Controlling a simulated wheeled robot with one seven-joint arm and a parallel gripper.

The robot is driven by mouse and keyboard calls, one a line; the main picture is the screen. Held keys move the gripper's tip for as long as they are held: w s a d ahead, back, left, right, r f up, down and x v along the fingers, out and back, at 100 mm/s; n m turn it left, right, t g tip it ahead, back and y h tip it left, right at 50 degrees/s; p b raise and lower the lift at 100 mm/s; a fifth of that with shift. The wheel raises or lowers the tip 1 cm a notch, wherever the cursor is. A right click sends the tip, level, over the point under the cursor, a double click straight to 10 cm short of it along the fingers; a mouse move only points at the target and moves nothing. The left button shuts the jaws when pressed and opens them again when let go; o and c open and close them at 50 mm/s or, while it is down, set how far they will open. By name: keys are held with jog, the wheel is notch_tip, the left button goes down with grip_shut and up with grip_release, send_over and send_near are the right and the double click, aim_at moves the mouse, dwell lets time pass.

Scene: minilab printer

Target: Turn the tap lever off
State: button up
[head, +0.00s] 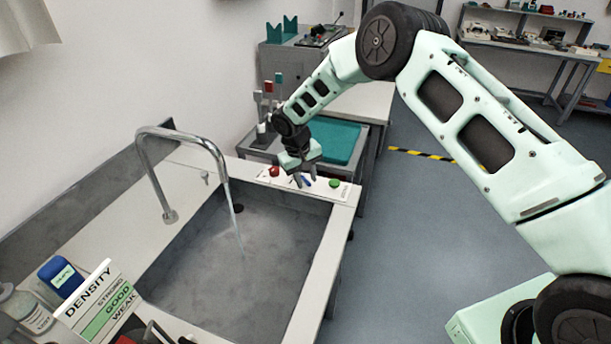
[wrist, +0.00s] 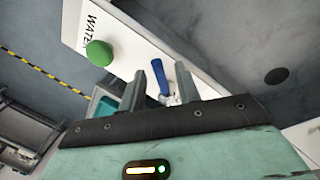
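The tap lever is blue; in the wrist view the lever (wrist: 160,84) shows between my gripper's fingers, with its lower end by a pale mount. My gripper (wrist: 168,82) is open, its two grey fingers apart on either side of the lever in the picture. I cannot tell whether they touch it. In the head view my gripper (head: 304,178) points down over the white control panel (head: 346,191) at the sink's far rim. The chrome tap (head: 185,134) arches over the sink, and a thin stream of water (head: 237,232) runs from it.
A red button (head: 274,171) and a green button (head: 335,183) flank the lever on the panel. The grey sink basin (head: 205,275) lies in front. A teal tray (head: 338,143) stands behind. Bottles and a density sign (head: 98,302) stand at the near left.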

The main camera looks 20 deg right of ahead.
grip_shut()
jog(key=n, duration=0.1)
jog(key=d+n+b, duration=0.1)
jog(key=n+b, duration=0.1)
jog(key=n, duration=0.1)
jog(key=shift+w+d+t, duration=0.2)
jog(key=shift+d+t, duration=0.05)
jog(key=shift+t, duration=0.15)
jog(key=shift+w+d+n+t+y+b, duration=0.15)
jog(key=shift+w+d+n+b, duration=0.1)
jog(key=shift+n, duration=0.6)
jog(key=shift+w+d+n+t+y+b, duration=0.15)
jog(key=shift+d+n+y+b, duration=0.1)
jog(key=shift+n, duration=0.55)
jog(key=shift+w+d+n+y+b, duration=0.1)
jog(key=shift+w+d+n+b, duration=0.15)
jog(key=shift+n, duration=0.6)
jog(key=shift+r, duration=0.1)
grip_release()
